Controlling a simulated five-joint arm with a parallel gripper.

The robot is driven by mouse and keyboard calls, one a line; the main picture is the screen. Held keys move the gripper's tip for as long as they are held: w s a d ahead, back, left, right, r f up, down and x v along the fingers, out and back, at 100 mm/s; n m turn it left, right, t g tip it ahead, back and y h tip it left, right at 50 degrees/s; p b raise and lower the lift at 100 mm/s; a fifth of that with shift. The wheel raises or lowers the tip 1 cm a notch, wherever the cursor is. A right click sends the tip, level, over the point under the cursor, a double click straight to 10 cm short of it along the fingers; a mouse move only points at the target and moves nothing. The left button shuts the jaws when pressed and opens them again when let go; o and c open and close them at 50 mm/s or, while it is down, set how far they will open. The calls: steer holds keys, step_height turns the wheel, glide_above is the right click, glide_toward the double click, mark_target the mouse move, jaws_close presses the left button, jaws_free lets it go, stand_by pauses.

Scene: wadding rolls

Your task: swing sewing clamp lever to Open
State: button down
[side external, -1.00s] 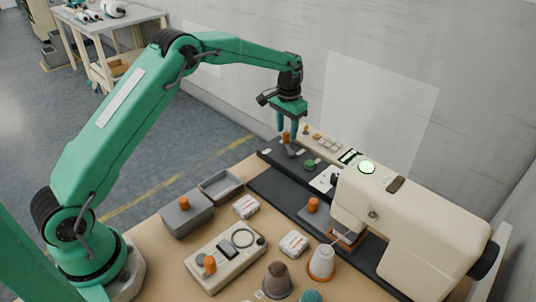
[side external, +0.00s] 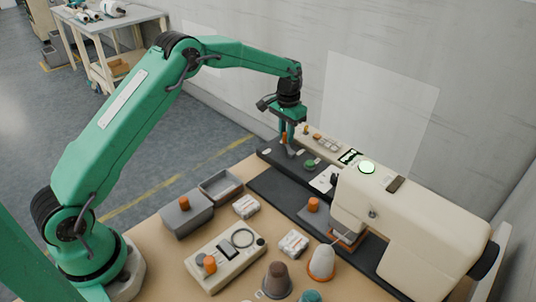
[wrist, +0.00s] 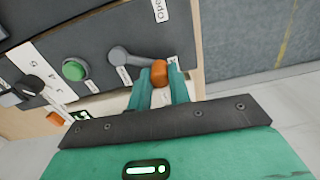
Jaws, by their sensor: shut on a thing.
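The clamp lever (wrist: 134,60) is a grey arm on a round pivot with an orange knob (wrist: 160,74) at its end. It sits on the dark panel (wrist: 100,35) and points right in the wrist view. The white "Open" label (wrist: 160,10) is at the panel's upper edge there, away from the knob. Another label (wrist: 123,75), likely "Closed", lies just below the pivot. My gripper (wrist: 161,80) is shut on the orange knob, a finger on each side. In the side view my gripper (side external: 287,137) reaches down to the knob at the panel's far end.
A green button (wrist: 74,69) is beside the lever on the same panel. The cream sewing machine (side external: 410,215) stands to the right. Grey bins (side external: 187,213), a control box (side external: 225,257) and thread cones (side external: 321,262) occupy the near table.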

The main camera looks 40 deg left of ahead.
steer(key=shift+s+n, duration=0.1)
steer(key=shift+n, duration=0.2)
steer(key=shift+s+a+n, duration=0.25)
steer(key=shift+s+n, duration=0.25)
steer(key=shift+n, duration=0.6)
steer(key=s+n, duration=0.1)
steer(key=n, duration=0.2)
steer(key=shift+s+a, duration=0.1)
steer(key=shift+s, duration=0.25)
steer(key=s+n, duration=0.1)
steer(key=n, duration=0.2)
steer(key=shift+s, duration=0.1)
steer(key=shift+s+d+r+n, duration=0.1)
steer(key=shift+s+d+n, duration=0.2)
steer(key=shift+n, duration=0.5)
steer(key=shift+s+d+n, duration=0.1)
steer(key=shift+s+n, duration=0.3)
steer(key=shift+n, duration=0.4)
steer(key=c, duration=1.3)
jaws_free()
